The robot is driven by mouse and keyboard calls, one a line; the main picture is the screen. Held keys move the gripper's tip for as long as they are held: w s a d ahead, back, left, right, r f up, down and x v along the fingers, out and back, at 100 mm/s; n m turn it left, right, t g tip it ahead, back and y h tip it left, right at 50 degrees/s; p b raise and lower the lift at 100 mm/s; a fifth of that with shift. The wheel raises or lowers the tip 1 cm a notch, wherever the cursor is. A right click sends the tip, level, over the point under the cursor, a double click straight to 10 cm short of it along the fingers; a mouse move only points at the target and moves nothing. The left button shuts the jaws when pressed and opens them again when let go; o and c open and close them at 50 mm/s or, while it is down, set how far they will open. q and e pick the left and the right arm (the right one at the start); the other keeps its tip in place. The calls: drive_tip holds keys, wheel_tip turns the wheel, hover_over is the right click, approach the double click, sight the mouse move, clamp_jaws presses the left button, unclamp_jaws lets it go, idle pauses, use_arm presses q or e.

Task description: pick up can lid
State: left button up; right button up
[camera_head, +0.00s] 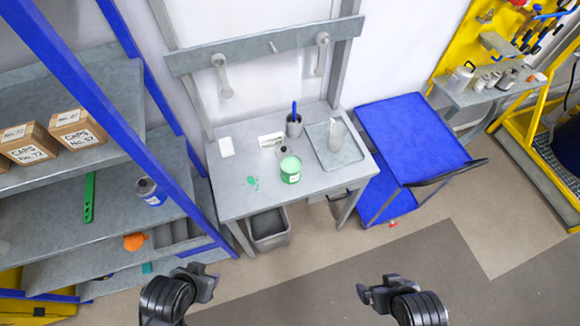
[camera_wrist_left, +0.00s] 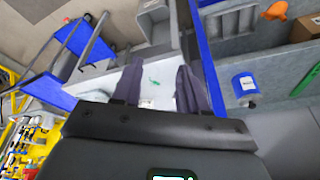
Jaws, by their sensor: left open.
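A green can (camera_head: 290,170) with a pale green top stands upright on the grey worktable (camera_head: 235,200). I cannot tell whether that top is a lid or the can's contents, and no separate lid is clear to me. My left gripper (camera_head: 203,282) is in front of the table at the lower left, well apart from the can. In the left wrist view its fingers (camera_wrist_left: 160,72) are spread with nothing between them. My right gripper (camera_head: 372,290) is at the lower right, apart from the table; its jaws are too small to read.
A grey tray (camera_head: 350,158), a dark cup with a blue item (camera_head: 294,127) and green splotches (camera_head: 252,182) are on the table. A blue cart (camera_head: 410,140) stands right, shelves with boxes (camera_head: 78,130) left. A grey bin (camera_head: 269,230) is under the table. Floor in front is clear.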

idle(0.4)
use_arm(q)
drive_tip(key=o, duration=1.1)
drive_tip(key=shift+a, duration=0.1)
